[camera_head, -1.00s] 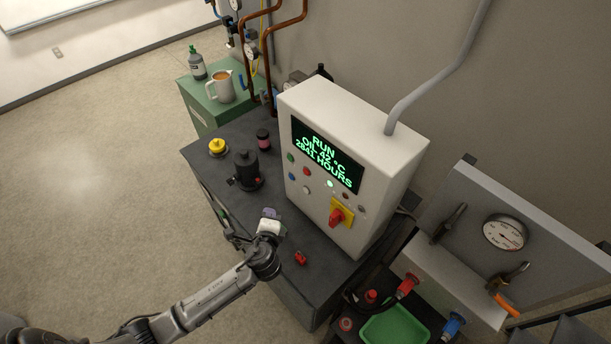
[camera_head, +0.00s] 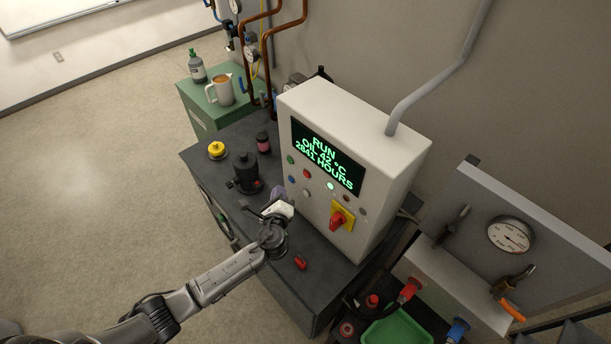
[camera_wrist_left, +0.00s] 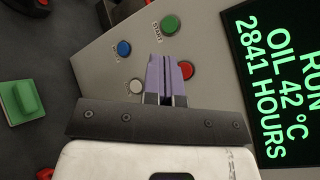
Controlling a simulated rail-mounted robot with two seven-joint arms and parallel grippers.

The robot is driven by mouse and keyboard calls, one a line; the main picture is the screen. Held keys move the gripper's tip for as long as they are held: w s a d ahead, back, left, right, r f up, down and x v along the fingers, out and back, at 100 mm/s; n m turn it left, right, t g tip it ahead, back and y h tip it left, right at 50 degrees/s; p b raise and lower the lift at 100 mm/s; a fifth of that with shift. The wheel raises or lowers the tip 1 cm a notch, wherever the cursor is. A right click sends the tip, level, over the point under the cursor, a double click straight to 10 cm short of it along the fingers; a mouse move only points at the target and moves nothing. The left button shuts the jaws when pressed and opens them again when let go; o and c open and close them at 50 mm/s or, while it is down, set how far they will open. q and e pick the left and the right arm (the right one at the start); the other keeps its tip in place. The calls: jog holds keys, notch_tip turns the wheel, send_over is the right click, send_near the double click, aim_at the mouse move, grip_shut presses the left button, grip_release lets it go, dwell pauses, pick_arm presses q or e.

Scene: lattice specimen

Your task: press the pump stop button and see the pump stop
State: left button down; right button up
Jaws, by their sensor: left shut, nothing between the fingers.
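The white control box (camera_head: 375,130) carries a screen (camera_head: 325,155) reading RUN, OIL 42 °C, 2841 HOURS. Below the screen is a red button (camera_head: 307,173), with a green button (camera_head: 290,159) to its left. My left gripper (camera_head: 277,192) is shut and empty in front of the box's lower left buttons. In the left wrist view its purple fingers (camera_wrist_left: 167,75) point at the panel and partly cover the red button (camera_wrist_left: 186,70). The green button (camera_wrist_left: 170,25) there is labelled START. Any label of the red button is hidden. I cannot tell whether the fingers touch the panel.
A blue button (camera_head: 291,179) and a white button (camera_head: 306,193) are close by. A red rotary switch on a yellow plate (camera_head: 342,217) is to the right. A black pump-like cylinder (camera_head: 245,170) and a small red object (camera_head: 300,262) stand on the dark bench top.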

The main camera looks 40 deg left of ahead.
aim_at(306, 174)
pick_arm(q)
jog(key=w+d+b, duration=0.1)
jog(key=w+b, duration=0.1)
jog(key=w, duration=0.4)
jog(key=shift+w+d, duration=0.2)
jog(key=shift+w, duration=0.1)
dwell(0.3)
dwell(0.8)
dwell(0.6)
jog(key=shift+w, duration=0.1)
jog(key=shift+w+d+b, duration=0.1)
jog(key=shift+w+b, duration=0.2)
dwell(0.5)
